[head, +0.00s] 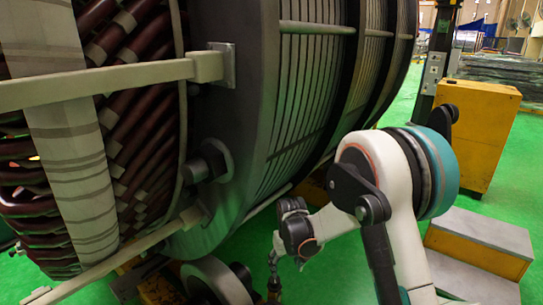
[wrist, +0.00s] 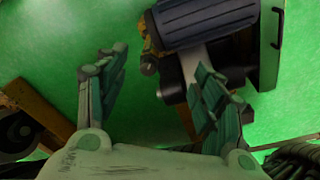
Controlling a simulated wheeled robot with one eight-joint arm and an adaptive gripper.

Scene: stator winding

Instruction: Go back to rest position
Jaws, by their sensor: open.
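The large stator (head: 300,100) fills the left and middle of the head view, with dark red winding bars (head: 140,120) showing on its open end. My arm stands in front of it at the right, bent downward. My gripper (wrist: 161,60) shows in the wrist view with its two fingers spread wide and nothing between them. In the head view the gripper is small, low and partly hidden near the stator's lower side. I cannot tell there how far it is from the stator.
Yellow-orange cabinet (head: 478,125) and grey-topped steps (head: 480,240) stand right of my arm. A beige rail (head: 100,85) crosses the stator's end. In the wrist view, a dark ribbed cylinder (wrist: 205,25) lies beyond my fingers.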

